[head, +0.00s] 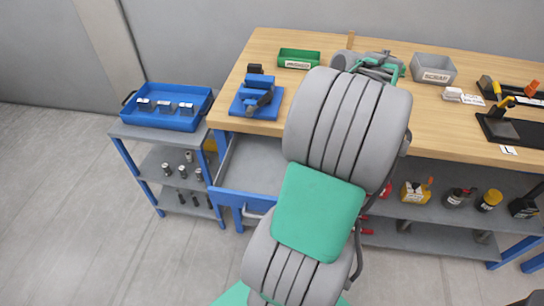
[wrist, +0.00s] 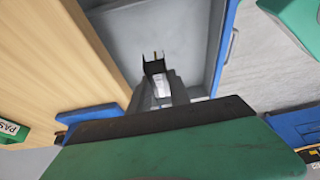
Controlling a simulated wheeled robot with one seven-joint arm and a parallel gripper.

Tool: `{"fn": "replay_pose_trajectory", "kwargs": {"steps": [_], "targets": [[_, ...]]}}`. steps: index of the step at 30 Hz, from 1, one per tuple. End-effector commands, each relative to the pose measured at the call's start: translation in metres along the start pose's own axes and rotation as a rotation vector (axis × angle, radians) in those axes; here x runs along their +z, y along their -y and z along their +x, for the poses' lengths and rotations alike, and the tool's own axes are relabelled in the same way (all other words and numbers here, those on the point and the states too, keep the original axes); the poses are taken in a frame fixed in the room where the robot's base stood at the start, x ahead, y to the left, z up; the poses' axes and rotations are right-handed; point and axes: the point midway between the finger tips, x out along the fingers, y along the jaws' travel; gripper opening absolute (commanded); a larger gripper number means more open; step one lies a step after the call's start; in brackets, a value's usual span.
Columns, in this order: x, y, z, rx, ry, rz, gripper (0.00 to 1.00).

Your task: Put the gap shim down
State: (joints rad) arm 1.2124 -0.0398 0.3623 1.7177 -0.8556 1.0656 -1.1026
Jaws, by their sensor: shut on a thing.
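In the wrist view my gripper (wrist: 153,66) is over the open grey drawer (wrist: 205,25), its dark fingertips pointing into it. It is shut on the gap shim (wrist: 155,57), of which only a small thin end shows between the tips. I cannot tell whether the shim touches the drawer floor. The drawer also shows in the head view, pulled out below the bench (head: 250,165), its visible floor bare. My own arm hides the gripper, the shim and the drawer's right part there.
On the bench stand a blue fixture (head: 257,97), a green bin (head: 298,58) and a grey scrap bin (head: 433,68). A blue tray (head: 165,118) with several parts sits on the side cart at left. A lower shelf (head: 425,238) holds bottles and tools.

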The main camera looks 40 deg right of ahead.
Motion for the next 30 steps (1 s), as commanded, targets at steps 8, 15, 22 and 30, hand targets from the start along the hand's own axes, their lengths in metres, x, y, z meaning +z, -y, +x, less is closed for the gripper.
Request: {"fn": "replay_pose_trajectory", "kwargs": {"steps": [8,15,22,30], "targets": [[-0.033,-0.006,0.069,-0.002,-0.001,-0.001,0.00],[-0.038,-0.008,0.100,-0.004,0.000,0.002,0.00],[-0.029,-0.009,0.120,0.001,0.000,0.000,0.00],[-0.028,-0.009,0.123,0.000,0.000,-0.001,0.26]]}}
